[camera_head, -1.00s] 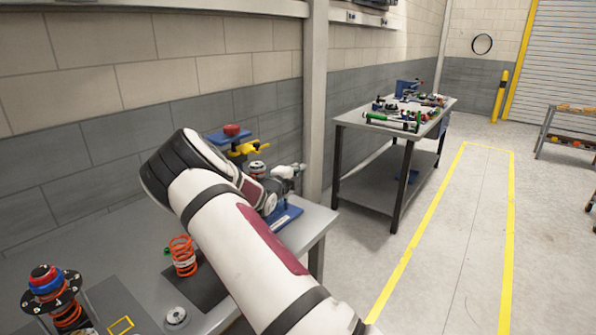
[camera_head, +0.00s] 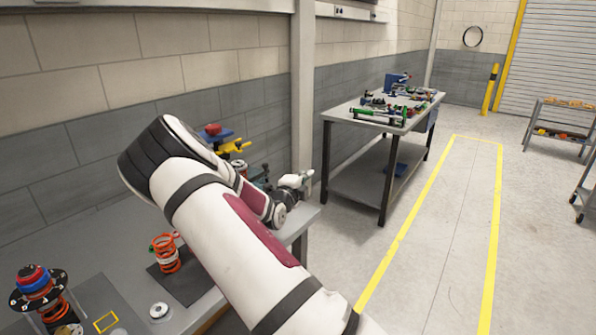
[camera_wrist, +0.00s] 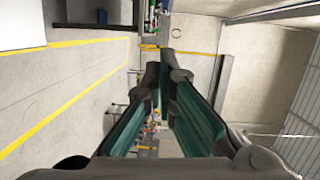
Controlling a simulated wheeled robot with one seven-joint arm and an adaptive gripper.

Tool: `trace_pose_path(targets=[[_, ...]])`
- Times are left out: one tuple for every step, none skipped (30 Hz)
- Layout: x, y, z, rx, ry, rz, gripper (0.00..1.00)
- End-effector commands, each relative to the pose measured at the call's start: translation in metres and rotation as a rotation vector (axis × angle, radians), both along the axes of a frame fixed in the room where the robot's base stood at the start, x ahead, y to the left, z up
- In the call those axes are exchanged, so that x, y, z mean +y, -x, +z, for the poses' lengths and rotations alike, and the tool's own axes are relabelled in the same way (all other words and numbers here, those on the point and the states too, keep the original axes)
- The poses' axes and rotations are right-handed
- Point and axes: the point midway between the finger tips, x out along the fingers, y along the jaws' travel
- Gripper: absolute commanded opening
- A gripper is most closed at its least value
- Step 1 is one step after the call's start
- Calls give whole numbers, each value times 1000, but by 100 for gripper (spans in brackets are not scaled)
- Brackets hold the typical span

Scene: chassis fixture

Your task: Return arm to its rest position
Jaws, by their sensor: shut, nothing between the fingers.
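My arm crosses the head view from the lower right up to a bent joint over the near workbench (camera_head: 225,310). My wrist end lies beyond the bend, past the bench's right side, and its fingertips are hard to make out there. In the wrist view my gripper (camera_wrist: 166,65) is shut, its two dark, green-padded fingers converging with nothing between them. On the bench are an orange spring (camera_head: 166,256) and an orange-sprung assembly with a black plate and blue-red top (camera_head: 38,285). A yellow part (camera_head: 232,147) and a red knob (camera_head: 212,129) show behind my arm.
A second table (camera_head: 345,117) with several coloured tools stands beyond a wall post (camera_head: 302,90). A small metal ring part (camera_head: 159,310) lies on the near bench. Yellow floor lines (camera_head: 495,230) bound a clear lane. A cart (camera_head: 560,125) stands at right.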

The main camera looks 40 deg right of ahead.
Motion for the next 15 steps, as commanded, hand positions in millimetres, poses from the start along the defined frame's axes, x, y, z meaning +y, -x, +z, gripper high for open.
trace_pose_path(targets=[[0,6,1,1,0,-1,0],[0,8,1,1,0,-1,0],[1,10,1,0,-1,0,0],[1,12,1,0,-1,1,0],[1,13,1,0,-1,1,0],[1,14,1,0,-1,1,0],[1,14,1,0,-1,1,0],[1,14,1,0,-1,1,0],[1,14,1,0,-1,1,0],[1,14,1,0,-1,1,0],[1,14,1,0,-1,1,0],[1,15,1,-5,-4,-2,0],[0,15,3,-14,-10,-6,0],[0,17,4,-29,-19,-14,0],[-1,21,9,-63,-39,-33,0]])
